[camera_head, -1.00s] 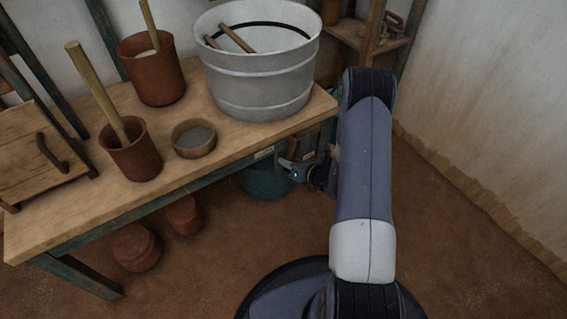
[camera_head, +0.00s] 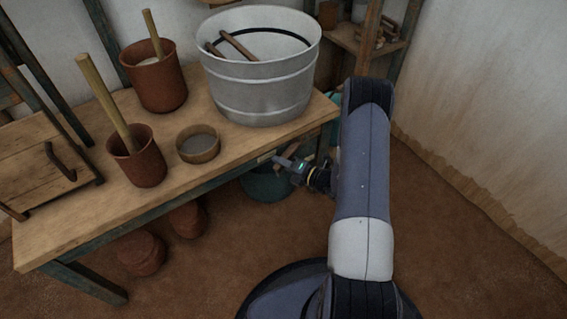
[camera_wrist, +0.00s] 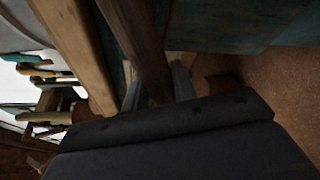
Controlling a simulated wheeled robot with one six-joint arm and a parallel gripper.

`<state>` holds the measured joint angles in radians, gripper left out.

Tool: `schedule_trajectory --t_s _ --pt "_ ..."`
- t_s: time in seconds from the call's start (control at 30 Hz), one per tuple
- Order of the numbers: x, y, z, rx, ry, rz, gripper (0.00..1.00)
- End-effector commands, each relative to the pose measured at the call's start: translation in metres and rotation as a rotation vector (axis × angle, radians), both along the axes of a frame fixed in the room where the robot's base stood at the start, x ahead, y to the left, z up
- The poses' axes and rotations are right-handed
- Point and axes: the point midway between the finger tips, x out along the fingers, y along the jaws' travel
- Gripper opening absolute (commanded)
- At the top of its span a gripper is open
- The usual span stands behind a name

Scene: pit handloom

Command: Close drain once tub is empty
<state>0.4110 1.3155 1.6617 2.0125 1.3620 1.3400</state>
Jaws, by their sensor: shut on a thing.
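The grey metal tub (camera_head: 262,95) stands on the right end of the wooden table (camera_head: 100,218) in the head view. Two brown wooden sticks (camera_head: 238,46) rest in it, and a dark line runs round its inner wall. I cannot tell whether liquid is left at the bottom. My gripper (camera_head: 282,162) is beside the table's front edge, below the tub. In the wrist view it is shut on a dark wooden handle (camera_wrist: 135,40), which passes between the fingers. The drain's outlet is hidden from both views.
A teal bucket (camera_head: 265,186) stands on the floor under the table end. Two clay pots with sticks (camera_head: 158,85) and a small bowl (camera_head: 198,146) are on the table. Shelves (camera_head: 365,40) stand behind. The floor to the right is clear.

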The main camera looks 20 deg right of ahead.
Motion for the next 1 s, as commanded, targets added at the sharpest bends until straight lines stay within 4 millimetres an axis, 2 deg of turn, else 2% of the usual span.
schedule_trajectory --t_s 0.6,0.63,0.87,1.0 --pt "0.0002 0.0002 0.0031 0.039 0.011 -0.003 0.00" --pt "0.0002 0.0002 0.0031 0.039 0.011 -0.003 0.28" --pt "0.0000 0.0006 0.0029 0.039 0.011 -0.002 0.47" --pt "-0.0001 0.0007 0.0029 0.039 0.012 -0.001 0.47"
